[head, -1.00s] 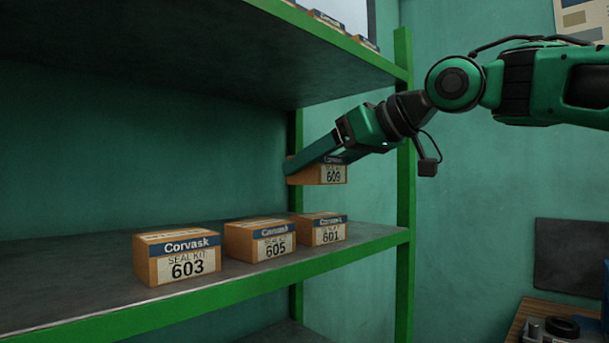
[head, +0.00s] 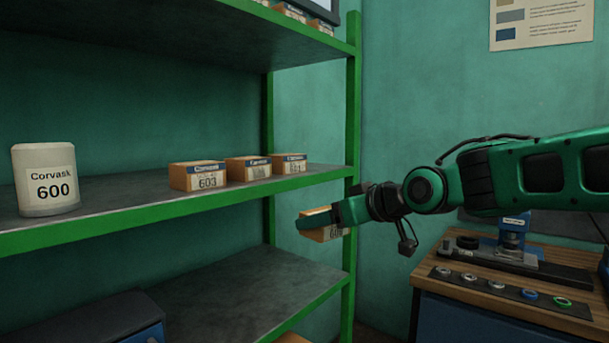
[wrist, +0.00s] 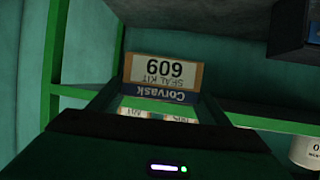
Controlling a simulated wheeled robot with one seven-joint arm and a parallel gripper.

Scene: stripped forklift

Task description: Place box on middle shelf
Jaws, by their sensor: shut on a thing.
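My gripper (head: 322,220) is shut on a small brown box (head: 333,235) with a white label and a blue band. In the head view the box hangs in front of the right end of the middle shelf (head: 120,201), a little lower than its green front edge. A finger covers part of the box. In the wrist view the box (wrist: 162,72) sits between the fingers, with "609", "SEAL KIT" and "Corvask" upside down. Similar boxes stand on the middle shelf: box 603 (head: 199,177), with two more to its right (head: 249,170) (head: 290,165).
A white tub marked 600 (head: 46,182) stands at the shelf's left. The middle shelf is bare between tub and boxes. A green upright (head: 352,120) stands close by my gripper. The lower shelf (head: 235,290) holds a dark case (head: 90,322). A workbench (head: 510,290) stands at right.

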